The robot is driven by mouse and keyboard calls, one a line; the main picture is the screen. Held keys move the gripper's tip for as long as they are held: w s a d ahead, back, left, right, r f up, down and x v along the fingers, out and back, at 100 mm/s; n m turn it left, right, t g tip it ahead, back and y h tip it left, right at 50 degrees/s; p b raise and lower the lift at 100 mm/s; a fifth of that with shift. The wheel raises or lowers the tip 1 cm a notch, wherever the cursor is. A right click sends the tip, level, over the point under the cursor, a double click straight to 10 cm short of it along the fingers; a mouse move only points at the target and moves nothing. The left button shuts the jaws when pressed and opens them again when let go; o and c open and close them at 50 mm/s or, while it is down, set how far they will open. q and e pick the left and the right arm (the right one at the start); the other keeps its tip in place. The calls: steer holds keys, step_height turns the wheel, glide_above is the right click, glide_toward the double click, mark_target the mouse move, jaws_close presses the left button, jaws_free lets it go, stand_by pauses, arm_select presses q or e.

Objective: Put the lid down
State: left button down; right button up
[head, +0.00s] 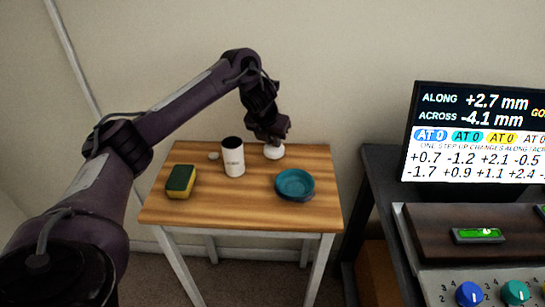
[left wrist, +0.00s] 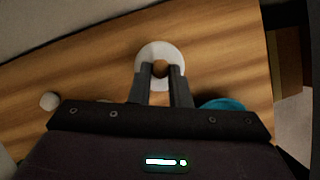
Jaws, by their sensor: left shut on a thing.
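The lid (head: 273,153) is a small white round piece at the back of the wooden table, right of the white cup (head: 233,160). My left gripper (head: 271,140) reaches down over it from above and is shut on it. In the left wrist view the lid (left wrist: 152,49) shows as a pale disc with a darker middle, at the tips of the two fingers (left wrist: 160,74). I cannot tell whether the lid touches the table or hangs just above it. The cup stands upright with an open, dark top. My right gripper is not in view.
The wooden table (head: 230,209) also bears a green and yellow sponge (head: 180,181), a teal bowl (head: 294,185) in front of the lid and a small pale round thing (head: 213,156) left of the cup. A monitor (head: 475,130) and a panel with knobs stand at right.

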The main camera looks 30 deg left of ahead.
mark_target(271, 149)
arm_select(q)
steer(key=shift+f, duration=2.2)
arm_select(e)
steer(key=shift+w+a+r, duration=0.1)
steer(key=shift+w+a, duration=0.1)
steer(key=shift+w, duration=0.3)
arm_select(q)
steer(key=shift+f+b, duration=0.15)
steer(key=shift+b, duration=0.15)
steer(key=c, duration=1.3)
jaws_free()
steer(key=shift+c, duration=0.2)
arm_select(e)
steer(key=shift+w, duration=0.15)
